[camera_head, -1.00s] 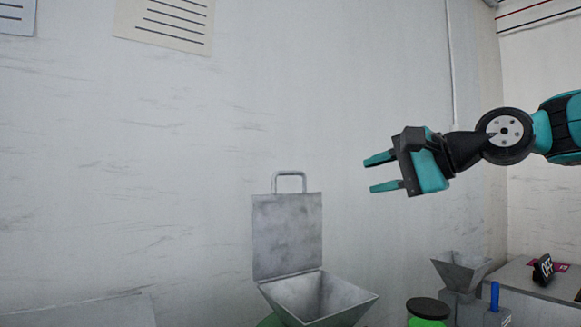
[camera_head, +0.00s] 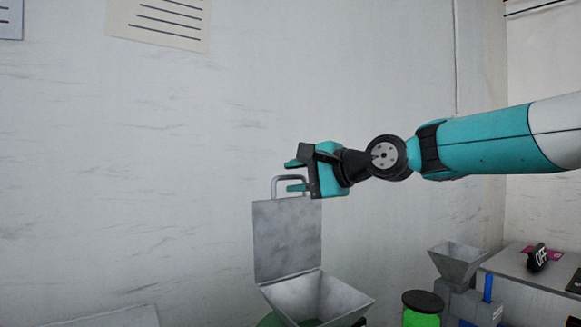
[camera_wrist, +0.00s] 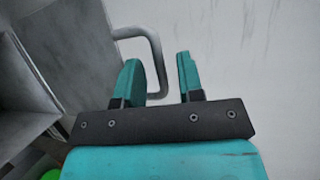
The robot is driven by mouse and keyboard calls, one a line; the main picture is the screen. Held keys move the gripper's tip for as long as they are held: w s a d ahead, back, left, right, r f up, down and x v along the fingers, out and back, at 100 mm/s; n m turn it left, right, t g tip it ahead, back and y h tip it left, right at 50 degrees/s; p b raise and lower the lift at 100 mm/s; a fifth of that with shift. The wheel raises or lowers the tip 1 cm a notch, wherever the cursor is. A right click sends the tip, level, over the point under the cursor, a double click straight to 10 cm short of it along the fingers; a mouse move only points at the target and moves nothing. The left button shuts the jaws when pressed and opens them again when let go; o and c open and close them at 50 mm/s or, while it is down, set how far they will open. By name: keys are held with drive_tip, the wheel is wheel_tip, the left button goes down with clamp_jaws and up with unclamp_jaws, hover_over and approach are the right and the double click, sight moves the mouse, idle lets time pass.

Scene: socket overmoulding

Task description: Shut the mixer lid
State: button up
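The mixer lid (camera_head: 287,238) is a grey metal plate standing upright, open, at the back of the mixer's square funnel (camera_head: 322,300). Its handle (camera_head: 290,178) is a grey bar loop on the lid's top edge. My gripper (camera_head: 293,175) is at the handle, with its teal fingers apart. In the wrist view one side of the handle (camera_wrist: 156,58) passes between the two fingers (camera_wrist: 160,78); the fingers do not appear closed on it. The wrist view also shows the lid (camera_wrist: 70,45) at the left.
A green jar with a black lid (camera_head: 423,302) stands right of the funnel. The wall behind is close.

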drive_tip(key=shift+x, duration=0.9)
drive_tip(key=shift+c, duration=0.5)
clamp_jaws()
